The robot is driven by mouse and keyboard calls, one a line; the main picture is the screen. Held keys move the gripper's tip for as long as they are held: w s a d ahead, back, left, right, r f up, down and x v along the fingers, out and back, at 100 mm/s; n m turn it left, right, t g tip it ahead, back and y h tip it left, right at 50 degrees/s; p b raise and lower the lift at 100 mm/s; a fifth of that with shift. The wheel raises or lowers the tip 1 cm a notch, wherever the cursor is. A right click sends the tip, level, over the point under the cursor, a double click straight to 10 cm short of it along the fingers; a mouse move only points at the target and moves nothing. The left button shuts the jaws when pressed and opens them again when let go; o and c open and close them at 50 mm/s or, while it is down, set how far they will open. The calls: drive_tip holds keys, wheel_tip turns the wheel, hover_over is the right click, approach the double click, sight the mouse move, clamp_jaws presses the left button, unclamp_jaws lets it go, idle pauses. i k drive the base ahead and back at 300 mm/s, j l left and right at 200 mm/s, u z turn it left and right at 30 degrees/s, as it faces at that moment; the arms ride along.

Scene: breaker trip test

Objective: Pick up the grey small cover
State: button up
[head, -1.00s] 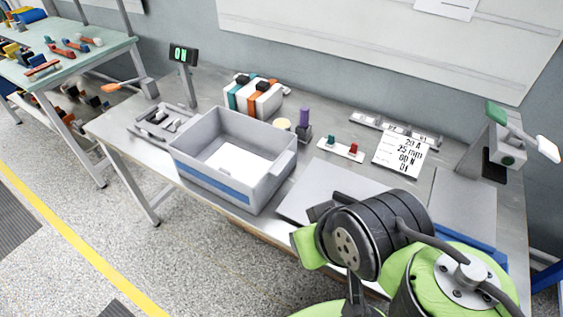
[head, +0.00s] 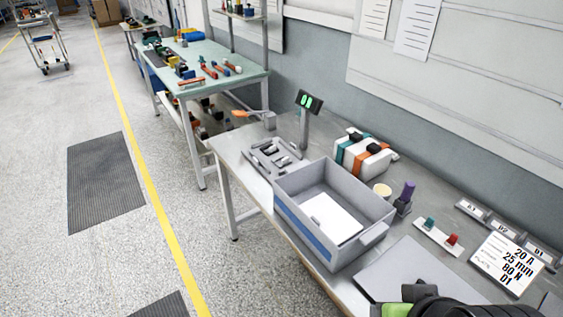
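I cannot single out the grey small cover with certainty. A grey fixture tray (head: 262,165) with small dark and grey parts lies at the left end of the workbench, and the parts are too small to tell apart. A grey bin (head: 366,243) with a blue front strip stands to its right. Inside the bin lies a white sheet (head: 338,222), with a tiny grey piece (head: 316,219) at its left edge. My gripper is out of view; only a dark and green part of my arm shows at the bottom right.
The metal workbench (head: 241,158) carries a display post (head: 306,118), a white, teal and orange block (head: 364,154), a purple-topped stamp (head: 406,197), a button strip (head: 438,238) and a label card (head: 507,263). A green table (head: 205,50) stands behind left.

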sight(286, 161)
drive_tip(key=i+j, duration=0.2)
drive_tip(key=j, duration=0.2)
drive_tip(key=i+j+z, duration=0.15)
drive_tip(key=j, duration=0.25)
drive_tip(key=i+j, duration=0.3)
drive_tip(key=j, duration=0.15)
drive_tip(key=i+j+z, duration=0.15)
drive_tip(key=j, duration=0.25)
drive_tip(key=i+j, duration=0.2)
drive_tip(key=j, duration=0.25)
drive_tip(key=i+j+z, duration=0.15)
drive_tip(key=j, duration=0.3)
drive_tip(key=i+j, duration=0.2)
drive_tip(key=j, duration=0.3)
drive_tip(key=i+j+z, duration=0.15)
drive_tip(key=j, duration=0.3)
